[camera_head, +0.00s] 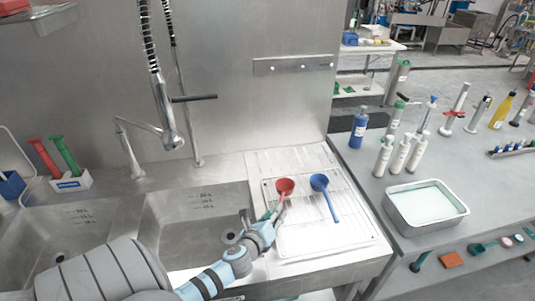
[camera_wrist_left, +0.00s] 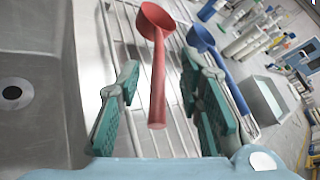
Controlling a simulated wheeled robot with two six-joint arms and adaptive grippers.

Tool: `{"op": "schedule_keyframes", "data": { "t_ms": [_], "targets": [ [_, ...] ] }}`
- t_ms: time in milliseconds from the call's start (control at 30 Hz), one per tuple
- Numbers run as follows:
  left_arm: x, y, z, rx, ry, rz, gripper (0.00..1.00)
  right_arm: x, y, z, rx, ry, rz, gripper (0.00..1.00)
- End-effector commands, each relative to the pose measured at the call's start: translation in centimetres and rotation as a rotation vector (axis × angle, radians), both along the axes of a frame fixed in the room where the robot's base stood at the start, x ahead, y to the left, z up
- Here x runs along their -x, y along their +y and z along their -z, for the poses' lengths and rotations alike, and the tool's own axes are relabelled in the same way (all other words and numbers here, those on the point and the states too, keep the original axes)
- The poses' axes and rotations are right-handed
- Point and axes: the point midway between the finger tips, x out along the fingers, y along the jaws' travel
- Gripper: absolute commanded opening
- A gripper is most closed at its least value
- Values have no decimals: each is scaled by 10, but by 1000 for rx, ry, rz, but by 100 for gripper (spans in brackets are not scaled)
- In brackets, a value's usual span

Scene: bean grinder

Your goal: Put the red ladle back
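The red ladle (camera_head: 285,185) lies on the wire drying rack (camera_head: 345,233) right of the sinks, its bowl away from me and its handle toward me. My left gripper (camera_head: 272,219) is at the handle. In the left wrist view the red ladle (camera_wrist_left: 157,70) has its handle between the fingers of my left gripper (camera_wrist_left: 162,108). The green-padded fingers are open, with a gap on both sides of the handle. A metal rail (camera_head: 293,65) with small pegs is fixed on the back wall and is empty. My right gripper is not in view.
A blue ladle (camera_head: 320,183) lies close on the right of the red one. A faucet (camera_head: 172,138) with a spring hose hangs over the sinks (camera_head: 195,222). A metal tray (camera_head: 427,207) and several bottles stand on the right table. A white holder (camera_head: 70,182) stands far left.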

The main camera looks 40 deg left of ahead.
Motion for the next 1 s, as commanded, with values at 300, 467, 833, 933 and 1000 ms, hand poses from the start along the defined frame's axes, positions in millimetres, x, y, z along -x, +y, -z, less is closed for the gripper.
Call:
{"op": "schedule_keyframes", "data": {
  "t_ms": [300, 467, 833, 933, 1000],
  "targets": [
    [49, -19, -18, 0, 1, 1, 33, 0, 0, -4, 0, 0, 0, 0],
    [51, -19, -18, 0, 0, 0, 33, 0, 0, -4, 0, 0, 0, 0],
    [51, -19, -18, 1, 0, 0, 33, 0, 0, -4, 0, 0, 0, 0],
    [56, -19, -18, 84, -10, -56, 33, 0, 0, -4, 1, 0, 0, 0],
    [69, -19, -16, 272, -33, -183, 33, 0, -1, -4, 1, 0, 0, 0]
  ]
}}
